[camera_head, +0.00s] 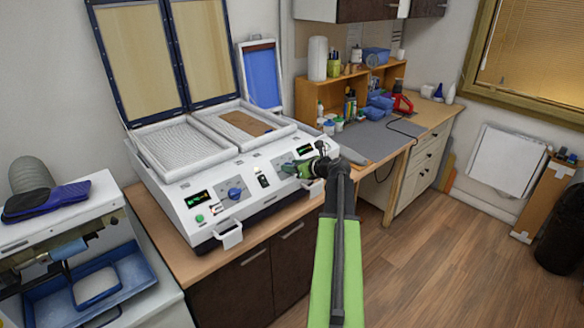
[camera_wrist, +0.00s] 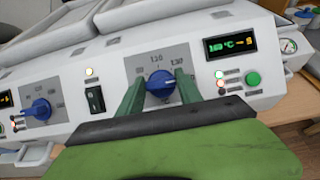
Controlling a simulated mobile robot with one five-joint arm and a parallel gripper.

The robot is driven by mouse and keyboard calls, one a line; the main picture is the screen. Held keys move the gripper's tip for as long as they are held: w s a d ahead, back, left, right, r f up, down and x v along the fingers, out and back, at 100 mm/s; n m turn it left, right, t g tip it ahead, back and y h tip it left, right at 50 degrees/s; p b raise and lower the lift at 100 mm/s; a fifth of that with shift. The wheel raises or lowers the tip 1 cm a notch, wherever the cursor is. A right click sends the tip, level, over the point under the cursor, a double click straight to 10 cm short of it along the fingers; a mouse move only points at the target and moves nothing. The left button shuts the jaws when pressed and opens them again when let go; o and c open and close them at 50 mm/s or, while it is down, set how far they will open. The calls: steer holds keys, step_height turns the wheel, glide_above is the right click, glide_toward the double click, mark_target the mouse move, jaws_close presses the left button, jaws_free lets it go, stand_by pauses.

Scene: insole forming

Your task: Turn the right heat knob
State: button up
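The right heat knob (camera_wrist: 160,83) is blue and sits on a grey dial plate on the white machine's front panel. In the head view my gripper hides it. My gripper (camera_wrist: 160,86) has one dark green finger on each side of the knob, with a small gap showing at the left. It is open around the knob; I cannot tell whether the right finger touches it. In the head view my gripper (camera_head: 299,168) is at the right half of the machine's front (camera_head: 215,166). The left heat knob (camera_head: 235,193) is also blue and shows in the wrist view (camera_wrist: 40,109).
Right of the knob are a lit display (camera_wrist: 229,44) and a green button (camera_wrist: 253,79). Left of it is a black switch (camera_wrist: 95,99). A front handle (camera_head: 229,236) sticks out below the panel. A grey-topped workbench (camera_head: 370,140) stands to the right; the floor (camera_head: 440,250) is clear.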

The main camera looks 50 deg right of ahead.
steer(key=c, duration=0.7)
steer(key=shift+a+f, duration=0.1)
steer(key=shift+a, duration=0.05)
steer(key=shift+c, duration=0.2)
